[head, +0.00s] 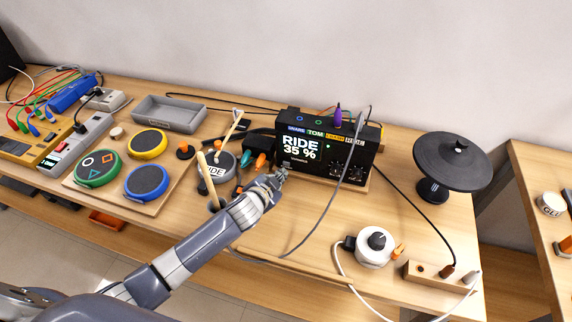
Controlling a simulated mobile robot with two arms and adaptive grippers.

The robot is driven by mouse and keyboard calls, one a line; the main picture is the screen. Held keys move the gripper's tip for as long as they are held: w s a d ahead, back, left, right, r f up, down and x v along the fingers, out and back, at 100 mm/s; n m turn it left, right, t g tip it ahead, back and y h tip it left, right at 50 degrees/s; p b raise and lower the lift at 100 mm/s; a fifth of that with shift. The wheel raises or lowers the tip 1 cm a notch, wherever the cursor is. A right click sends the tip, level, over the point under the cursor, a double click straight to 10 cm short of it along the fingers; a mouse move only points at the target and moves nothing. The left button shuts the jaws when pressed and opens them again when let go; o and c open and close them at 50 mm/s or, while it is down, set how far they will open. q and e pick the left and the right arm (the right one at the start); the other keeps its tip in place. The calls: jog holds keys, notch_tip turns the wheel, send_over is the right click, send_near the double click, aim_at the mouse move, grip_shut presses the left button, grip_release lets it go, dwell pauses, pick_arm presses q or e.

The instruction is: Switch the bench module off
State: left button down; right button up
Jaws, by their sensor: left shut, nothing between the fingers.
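The bench module (324,148) is a black box standing at the back middle of the bench. Its lit screen reads "RIDE 35 %", with coloured labels along the top edge and knobs at the lower right of its face. My left gripper (281,174) is shut and empty, at the module's lower left front corner. Whether its fingertips touch the module I cannot tell. The gripper hides a little of what lies around that corner. My right gripper is not in view.
Green, yellow and blue mesh pads (147,181) lie on a board at left, beside a grey tray (170,114). Drumsticks lean near my arm. A grey cable crosses in front of the module. A black cymbal pad (452,160) and a white knob unit (375,250) stand right.

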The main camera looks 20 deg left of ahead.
pick_arm(q)
jog(key=shift+w, duration=0.1)
dwell(0.3)
jog(key=shift+w, duration=0.35)
jog(key=shift+w, duration=0.4)
dwell(0.5)
jog(key=shift+s, duration=0.1)
jog(key=shift+s+p, duration=0.5)
jog(key=shift+s, duration=0.3)
jog(key=shift+s, duration=0.3)
jog(key=shift+s+a+p, duration=0.1)
jog(key=shift+s+p, duration=1)
jog(key=shift+s, duration=1.6)
